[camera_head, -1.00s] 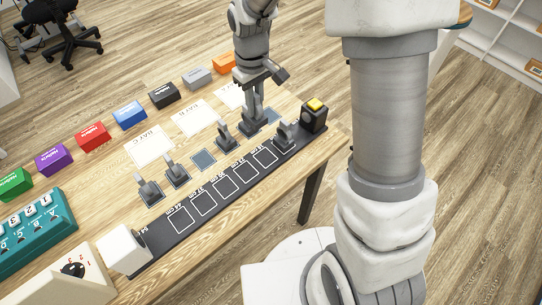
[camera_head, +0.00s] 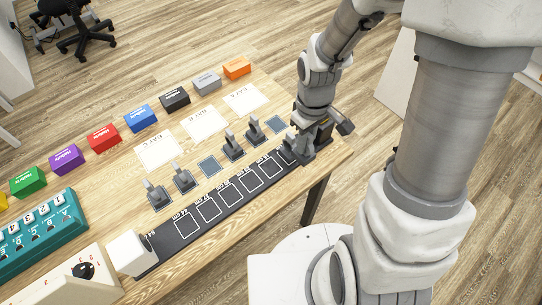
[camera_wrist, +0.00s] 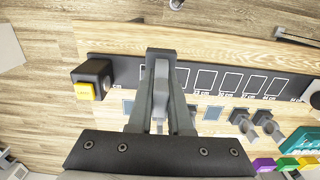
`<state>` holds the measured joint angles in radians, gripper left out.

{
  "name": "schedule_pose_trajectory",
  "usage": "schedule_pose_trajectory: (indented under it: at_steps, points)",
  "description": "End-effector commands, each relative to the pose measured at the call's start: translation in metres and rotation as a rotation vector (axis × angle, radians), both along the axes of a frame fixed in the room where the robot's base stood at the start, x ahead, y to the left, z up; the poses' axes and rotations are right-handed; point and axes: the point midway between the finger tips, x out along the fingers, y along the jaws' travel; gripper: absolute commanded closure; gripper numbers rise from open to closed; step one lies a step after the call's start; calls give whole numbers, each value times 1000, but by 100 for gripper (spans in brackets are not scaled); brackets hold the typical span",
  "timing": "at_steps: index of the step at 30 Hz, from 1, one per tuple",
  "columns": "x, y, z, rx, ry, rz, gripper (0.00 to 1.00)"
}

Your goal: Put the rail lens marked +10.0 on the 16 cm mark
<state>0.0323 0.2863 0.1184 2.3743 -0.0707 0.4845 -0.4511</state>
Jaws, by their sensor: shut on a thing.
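My gripper (camera_head: 303,152) is low over the far right end of the black rail (camera_head: 222,212). In the wrist view my gripper (camera_wrist: 161,78) is shut on a grey rail lens (camera_wrist: 161,54), which stands at the rail's end beside the button box. I cannot read its marking. Other grey lenses stand off the rail on the table: two at the left (camera_head: 157,195) (camera_head: 183,179) and two nearer my gripper (camera_head: 233,150) (camera_head: 255,131). Outlined slots with cm labels run along the rail; the visible ones are empty. The 16 cm label is not legible.
A black box with a yellow button (camera_wrist: 84,91) stands at the rail's end, close to my gripper. A white block (camera_head: 128,253) stands at the other end. Two dark pads (camera_head: 209,166) (camera_head: 275,123) are bare. White sheets (camera_head: 204,122) and coloured boxes (camera_head: 141,117) lie behind.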

Motion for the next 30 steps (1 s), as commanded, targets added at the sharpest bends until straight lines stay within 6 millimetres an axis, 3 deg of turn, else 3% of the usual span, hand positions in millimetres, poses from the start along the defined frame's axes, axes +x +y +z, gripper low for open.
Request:
schedule_pose_trajectory:
  at_steps: [6,12,18,26,30]
  points:
    - [16,47,-32,-1,3,7,100]
    - [27,76,-49,0,0,4,100]
    - [29,82,-57,-1,1,-1,100]
    - [29,82,-91,-1,2,-1,100]
    - [29,82,-92,0,-1,-1,100]
